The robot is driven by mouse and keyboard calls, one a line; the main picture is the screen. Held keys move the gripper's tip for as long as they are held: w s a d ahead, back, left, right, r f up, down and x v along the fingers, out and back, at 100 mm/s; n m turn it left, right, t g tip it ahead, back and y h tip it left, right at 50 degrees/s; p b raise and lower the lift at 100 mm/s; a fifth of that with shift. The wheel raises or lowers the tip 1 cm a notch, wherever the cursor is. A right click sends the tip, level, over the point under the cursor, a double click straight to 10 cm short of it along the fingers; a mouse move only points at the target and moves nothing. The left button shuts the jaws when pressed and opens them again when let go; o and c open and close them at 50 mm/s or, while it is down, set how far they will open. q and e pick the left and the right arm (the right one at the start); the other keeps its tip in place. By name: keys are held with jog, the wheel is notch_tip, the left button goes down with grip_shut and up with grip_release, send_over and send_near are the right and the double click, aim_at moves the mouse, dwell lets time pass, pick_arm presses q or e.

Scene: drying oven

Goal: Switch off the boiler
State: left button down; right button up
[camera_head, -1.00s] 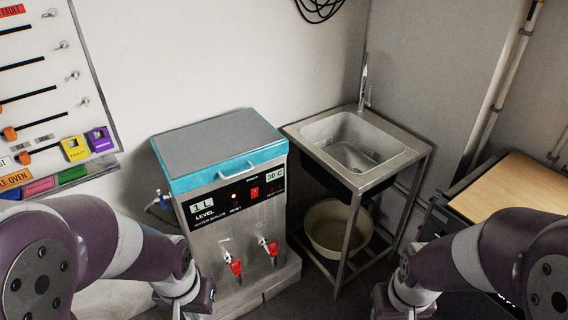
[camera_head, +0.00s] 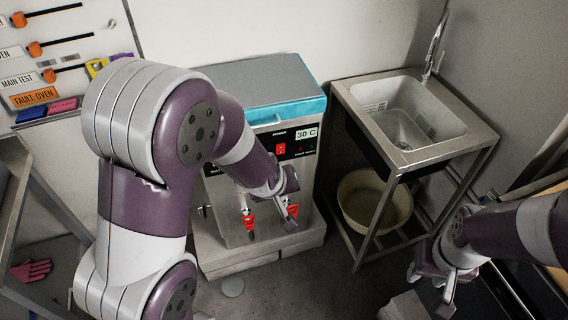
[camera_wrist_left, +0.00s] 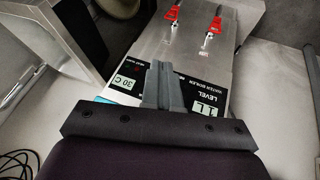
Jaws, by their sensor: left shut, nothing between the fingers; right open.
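The water boiler (camera_head: 262,78) stands against the wall, with a teal-edged grey lid and a steel front. Its black control panel has a red switch (camera_head: 281,149) beside a "30 C" display (camera_head: 306,133). Two red-handled taps (camera_head: 249,222) are below. My left arm reaches in front of the boiler and hides the panel's left part. My left gripper (camera_head: 291,212) is shut and empty, below the switch in the head view. In the left wrist view its fingers (camera_wrist_left: 162,86) cover the middle of the panel, hiding the switch; contact cannot be told. My right gripper (camera_head: 443,287) is open and empty, lower right.
A steel sink stand (camera_head: 447,152) with a beige basin (camera_head: 375,200) below is right of the boiler. A wall board (camera_head: 75,35) with orange-knobbed sliders hangs at upper left. A metal table (camera_head: 12,215) and a pink glove (camera_head: 32,270) are at left. Some floor before the boiler is clear.

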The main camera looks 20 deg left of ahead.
aim_at(280, 147)
pick_arm(q)
jog(key=w+d+f+n+t+y+b, duration=0.1)
jog(key=w+f+n+t+y+b, duration=0.4)
jog(key=f+n, duration=0.2)
jog(key=w+f+n+t+y+b, duration=0.4)
jog(key=f+n+t+y+b, duration=0.1)
jog(key=n, duration=0.6)
notch_tip(280, 147, down, 2)
jog(key=shift+w+d+f+n+y+b, duration=0.3)
jog(key=shift+w+d+n+b, duration=0.1)
jog(key=shift+b, duration=0.15)
pick_arm(e)
notch_tip(280, 147, down, 15)
jog(key=shift+r, duration=0.2)
pick_arm(q)
jog(key=shift+w+r, duration=0.1)
jog(key=x, duration=1.4)
jog(key=shift+r, duration=0.2)
pick_arm(e)
jog(key=shift+w+f, duration=0.1)
jog(key=shift+f, duration=0.2)
